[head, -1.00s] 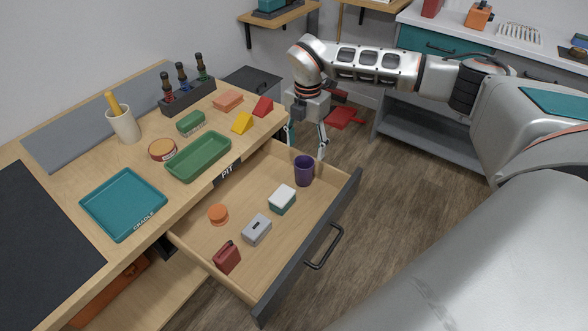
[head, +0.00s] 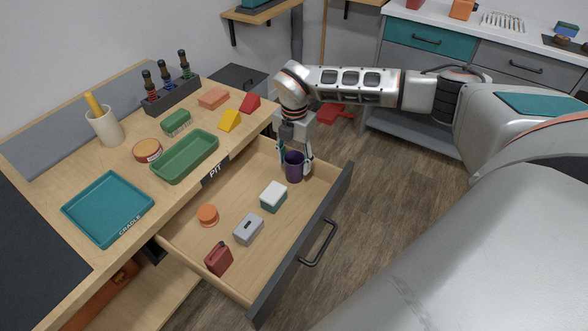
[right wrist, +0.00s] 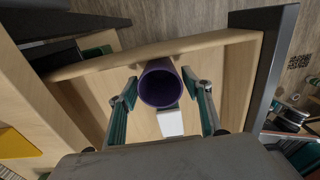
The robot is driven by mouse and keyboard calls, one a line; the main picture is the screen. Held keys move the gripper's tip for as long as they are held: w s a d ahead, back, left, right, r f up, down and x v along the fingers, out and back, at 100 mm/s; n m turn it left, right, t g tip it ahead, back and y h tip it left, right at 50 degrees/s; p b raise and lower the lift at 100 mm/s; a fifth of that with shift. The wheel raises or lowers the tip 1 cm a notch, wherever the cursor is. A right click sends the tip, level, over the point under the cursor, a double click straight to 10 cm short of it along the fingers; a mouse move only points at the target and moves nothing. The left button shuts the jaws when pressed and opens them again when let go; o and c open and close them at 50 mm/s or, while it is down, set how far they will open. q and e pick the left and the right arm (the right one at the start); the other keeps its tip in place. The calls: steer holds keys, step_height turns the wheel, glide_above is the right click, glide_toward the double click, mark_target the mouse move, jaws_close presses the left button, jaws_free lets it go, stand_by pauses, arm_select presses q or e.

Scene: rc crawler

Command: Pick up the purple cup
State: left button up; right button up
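The purple cup (head: 294,168) stands upright in the far corner of the open drawer (head: 262,275). In the right wrist view the cup (right wrist: 160,86) sits mouth toward the camera. My right gripper (head: 295,160) is lowered over the cup, with one finger on either side. In the right wrist view my right gripper (right wrist: 163,100) is open, with a visible gap between each finger and the cup. My left gripper is not in view.
The drawer also holds a white-and-green box (head: 273,196), a grey box (head: 248,229), an orange round piece (head: 207,215) and a red piece (head: 218,258). The green tray (head: 186,156) and teal tray (head: 107,208) are on the bench beside it.

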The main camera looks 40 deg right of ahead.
steer(key=c, duration=0.6)
steer(key=shift+o, duration=0.2)
